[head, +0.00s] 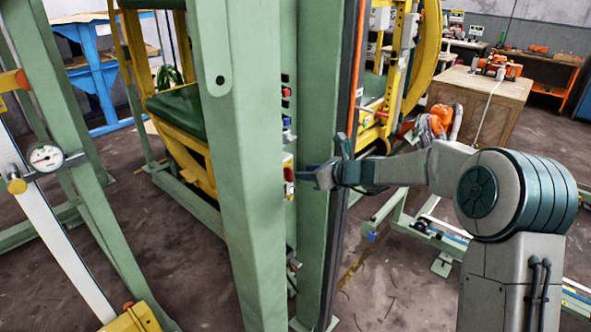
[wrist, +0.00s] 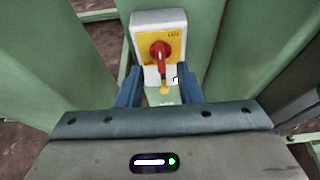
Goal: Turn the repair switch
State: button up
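The repair switch (wrist: 158,52) is a white box with a yellow plate and a red rotary knob, mounted between green posts, in the wrist view at top centre. In the head view its red and white side (head: 289,174) shows at the edge of the near green post. My gripper (wrist: 160,88) is open, with its two blue fingers apart on either side of the lower part of the switch. The red knob stands beyond the fingertips, between their lines. I cannot tell whether the fingers touch the box. In the head view my gripper (head: 305,178) points left at the switch.
A thick green post (head: 245,160) stands left of the gripper, and a second green post (head: 318,240) stands close behind it. Several small switches (head: 287,110) sit above on the frame. A wooden cabinet (head: 480,105) stands at the back right.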

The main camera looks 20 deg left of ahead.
aim_at(292, 172)
jog(key=shift+p+x, duration=0.45)
jog(key=shift+x, duration=2.25)
grip_shut()
